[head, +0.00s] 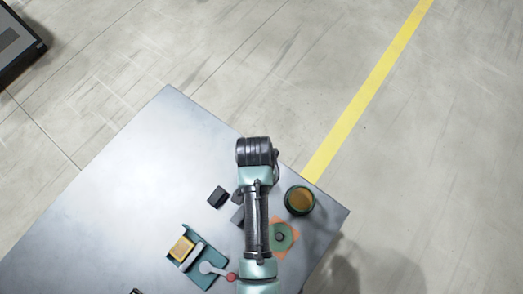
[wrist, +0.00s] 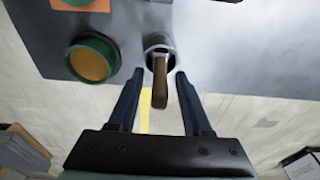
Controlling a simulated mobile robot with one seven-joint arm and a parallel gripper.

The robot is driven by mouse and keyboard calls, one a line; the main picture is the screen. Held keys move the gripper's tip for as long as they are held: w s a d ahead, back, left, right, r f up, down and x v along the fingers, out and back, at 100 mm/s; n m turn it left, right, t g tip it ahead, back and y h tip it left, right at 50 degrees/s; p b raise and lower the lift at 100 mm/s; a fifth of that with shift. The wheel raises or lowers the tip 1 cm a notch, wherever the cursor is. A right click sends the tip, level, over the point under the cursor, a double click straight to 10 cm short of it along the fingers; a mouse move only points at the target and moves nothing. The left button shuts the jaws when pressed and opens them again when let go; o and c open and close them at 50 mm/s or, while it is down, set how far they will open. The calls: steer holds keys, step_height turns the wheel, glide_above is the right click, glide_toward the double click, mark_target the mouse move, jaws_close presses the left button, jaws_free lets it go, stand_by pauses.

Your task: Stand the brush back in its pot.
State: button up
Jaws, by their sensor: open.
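In the wrist view, the brush shows as a brown wooden handle (wrist: 160,85) rising out of a round grey pot (wrist: 158,41) near the table edge. The handle leans toward the camera; its lower end is hidden inside the pot. My gripper (wrist: 160,74) is open, with one finger on each side of the handle. Gaps show on both sides, so the handle is not clamped. In the head view, my arm hides the brush, the grey pot and my fingers.
A green tub with orange contents (wrist: 90,61) stands close beside the grey pot, left in the wrist view; it also shows in the head view (head: 299,199). An orange mat (head: 292,227), a dark block (head: 218,197) and a teal fixture (head: 205,281) lie nearby. The table's left is clear.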

step_height(320, 180, up, 11)
steer(key=s, duration=0.1)
steer(key=w+r+n+t, duration=0.1)
steer(key=w+r+t, duration=0.4)
steer(key=r, duration=0.5)
steer(key=w+a+r+n+t, duration=0.1)
steer(key=w+r+t, duration=0.3)
steer(key=w+r, duration=0.45)
steer(key=w+r+n+t, duration=0.2)
steer(key=w+r+t, duration=0.2)
steer(key=r, duration=0.8)
step_height(320, 180, up, 16)
steer(key=s+f+n+t, duration=0.1)
steer(key=s+t, duration=0.1)
steer(key=t, duration=0.4)
steer(key=s+r+n+t, duration=0.1)
steer(key=s+r+t, duration=0.2)
steer(key=r, duration=0.6)
steer(key=s+d+r+n+t, duration=0.1)
steer(key=s+r+t, duration=0.3)
steer(key=s+r, duration=0.3)
steer(key=shift+s+r+y, duration=0.35)
steer(key=shift+r+y, duration=0.05)
steer(key=shift+r, duration=0.45)
steer(key=shift+f+b, duration=0.65)
steer(key=shift+b, duration=0.05)
